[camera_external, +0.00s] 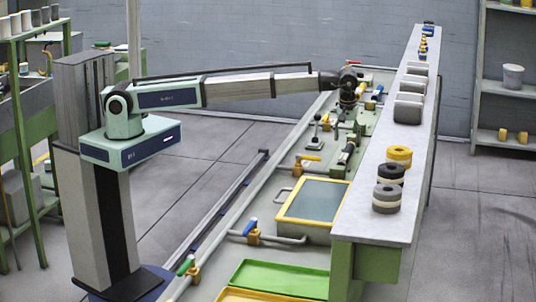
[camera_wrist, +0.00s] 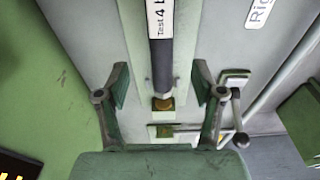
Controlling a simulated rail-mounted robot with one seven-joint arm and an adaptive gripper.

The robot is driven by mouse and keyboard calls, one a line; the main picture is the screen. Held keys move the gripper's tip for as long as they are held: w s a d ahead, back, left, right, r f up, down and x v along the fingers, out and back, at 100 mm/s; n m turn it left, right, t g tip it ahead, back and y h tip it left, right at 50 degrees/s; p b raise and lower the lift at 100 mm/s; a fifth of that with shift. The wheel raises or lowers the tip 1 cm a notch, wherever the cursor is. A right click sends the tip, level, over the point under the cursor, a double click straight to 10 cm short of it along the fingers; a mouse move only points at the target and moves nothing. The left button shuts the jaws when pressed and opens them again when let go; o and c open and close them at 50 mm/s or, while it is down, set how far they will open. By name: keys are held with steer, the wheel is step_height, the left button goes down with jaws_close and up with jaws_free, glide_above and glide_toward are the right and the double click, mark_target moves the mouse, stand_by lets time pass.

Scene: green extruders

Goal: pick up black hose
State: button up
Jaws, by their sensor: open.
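The black hose (camera_wrist: 161,68) shows in the wrist view as a dark upright tube with a white label reading "Test 4". Its lower end sits in a brass-coloured fitting. My gripper (camera_wrist: 162,84) is open, with one green finger to the left of the hose and one to the right. There is a gap on both sides, and I see no contact. In the external view my gripper (camera_external: 348,102) is at the far end of the arm, low over the green bench, small and partly hidden. I cannot single out the hose there with certainty.
In the external view, the raised grey shelf (camera_external: 375,215) with coloured rolls runs close on the right. Valves with yellow and blue handles (camera_external: 307,158) and a yellow-framed tank (camera_external: 313,178) stand nearer.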

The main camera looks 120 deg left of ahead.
mark_target(346, 151)
steer(key=shift+s+a+f+p, duration=0.15)
steer(key=shift+f+p, duration=0.35)
steer(key=shift+f, duration=0.65)
steer(key=shift+a+f+p, duration=0.15)
steer(key=shift+f+p, duration=0.3)
steer(key=shift+f, duration=0.7)
steer(key=shift+s+a+f+p, duration=0.15)
steer(key=shift+f+p, duration=0.35)
steer(key=shift+f, duration=0.65)
jaws_close()
